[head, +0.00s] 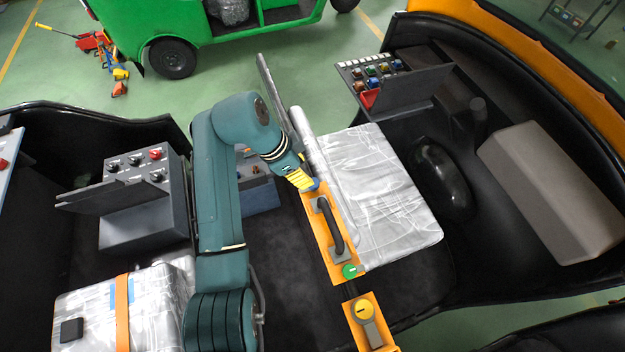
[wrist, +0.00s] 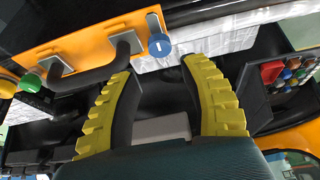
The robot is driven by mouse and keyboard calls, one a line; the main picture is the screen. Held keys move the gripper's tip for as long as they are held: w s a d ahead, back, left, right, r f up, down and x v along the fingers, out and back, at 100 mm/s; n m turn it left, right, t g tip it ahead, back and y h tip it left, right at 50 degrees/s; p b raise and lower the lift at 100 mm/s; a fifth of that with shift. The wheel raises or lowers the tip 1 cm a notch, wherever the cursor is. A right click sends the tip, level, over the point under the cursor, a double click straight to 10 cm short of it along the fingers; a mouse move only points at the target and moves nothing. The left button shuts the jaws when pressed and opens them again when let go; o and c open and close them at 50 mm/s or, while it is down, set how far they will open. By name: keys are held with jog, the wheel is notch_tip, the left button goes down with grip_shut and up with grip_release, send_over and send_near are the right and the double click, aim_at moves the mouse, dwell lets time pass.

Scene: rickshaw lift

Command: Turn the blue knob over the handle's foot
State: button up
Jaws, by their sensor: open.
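The blue knob (wrist: 160,46) sits on the orange plate beside one foot of the dark handle in the wrist view. A pale mark shows on its face. In the head view a small blue part of it (head: 313,185) shows at the plate's upper end, mostly hidden by my gripper (head: 303,181). The handle (head: 334,225) runs along the orange plate (head: 344,255). My gripper (wrist: 160,66) has yellow ribbed fingers spread apart, with the knob lying between and just beyond their tips.
A green knob (head: 349,271) sits at the plate's other end, and a yellow knob (head: 363,309) on a separate orange plate below. A wrapped seat (head: 385,190) lies right of the handle. A switch box (head: 375,85) stands above right, and a grey control box (head: 145,215) at left.

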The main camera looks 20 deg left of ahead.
jog(key=x, duration=0.7)
jog(key=shift+d+f, duration=0.1)
jog(key=shift+f, duration=0.15)
grip_shut()
